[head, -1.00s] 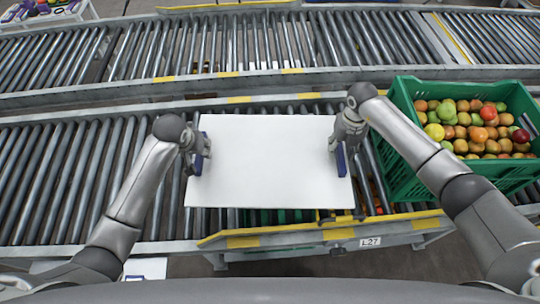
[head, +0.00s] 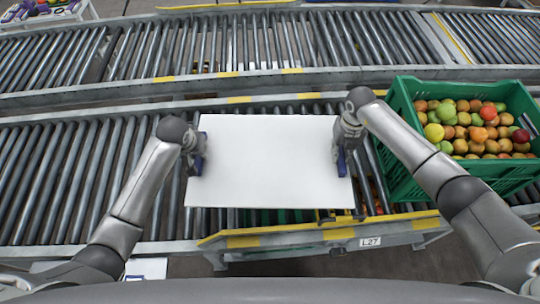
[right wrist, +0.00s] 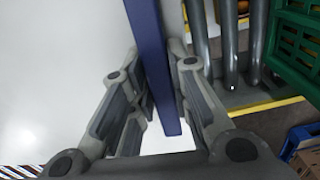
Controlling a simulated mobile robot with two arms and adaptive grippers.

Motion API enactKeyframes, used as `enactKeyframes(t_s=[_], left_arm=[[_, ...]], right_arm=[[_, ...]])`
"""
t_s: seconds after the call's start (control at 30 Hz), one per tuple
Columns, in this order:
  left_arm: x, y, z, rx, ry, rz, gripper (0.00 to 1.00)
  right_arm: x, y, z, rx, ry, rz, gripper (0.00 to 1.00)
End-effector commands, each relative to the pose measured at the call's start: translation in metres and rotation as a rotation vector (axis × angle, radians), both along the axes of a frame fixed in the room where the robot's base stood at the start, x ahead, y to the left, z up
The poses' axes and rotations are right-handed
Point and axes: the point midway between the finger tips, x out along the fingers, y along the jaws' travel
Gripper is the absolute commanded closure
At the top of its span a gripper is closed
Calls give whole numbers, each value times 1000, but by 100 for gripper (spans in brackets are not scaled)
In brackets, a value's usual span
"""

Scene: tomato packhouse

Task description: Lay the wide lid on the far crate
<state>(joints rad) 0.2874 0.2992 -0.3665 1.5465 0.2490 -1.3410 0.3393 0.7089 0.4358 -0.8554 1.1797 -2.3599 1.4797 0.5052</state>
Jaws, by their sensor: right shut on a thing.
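The wide lid (head: 265,165) is a flat white panel with a blue upright handle at each short end. It lies over the near conveyor, in front of me. My right gripper (head: 342,160) is at its right end, shut on the right blue handle, which runs between the fingers in the right wrist view (right wrist: 152,65). My left gripper (head: 197,160) is at the left blue handle; its fingers are too small to read. Green crate parts (head: 290,216) show below the lid's front edge; the rest is hidden. A green crate (head: 402,110) full of tomatoes stands right of the lid.
A second roller conveyor (head: 250,45) runs behind. A yellow-edged rail (head: 300,232) with an L27 label runs along the near side. The rollers (head: 60,170) left of the lid are bare. The tomato crate stands close to my right forearm.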

Motion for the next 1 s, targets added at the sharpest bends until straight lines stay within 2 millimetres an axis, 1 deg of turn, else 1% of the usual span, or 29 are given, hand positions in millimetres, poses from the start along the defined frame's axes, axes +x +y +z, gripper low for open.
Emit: enactKeyframes(t_s=[0.23,0.37,0.57,0.8,1.0], left_arm=[[0,0,1,0,-1,0,100],[0,0,5,0,-1,0,100],[0,0,19,0,-1,0,100],[0,0,42,0,-1,0,100],[0,0,51,0,0,0,100]], right_arm=[[1,0,1,1,-1,0,100],[1,0,5,1,-2,0,100],[1,0,19,1,-2,0,100],[1,0,43,1,-2,0,100],[1,0,52,1,-1,0,100]])
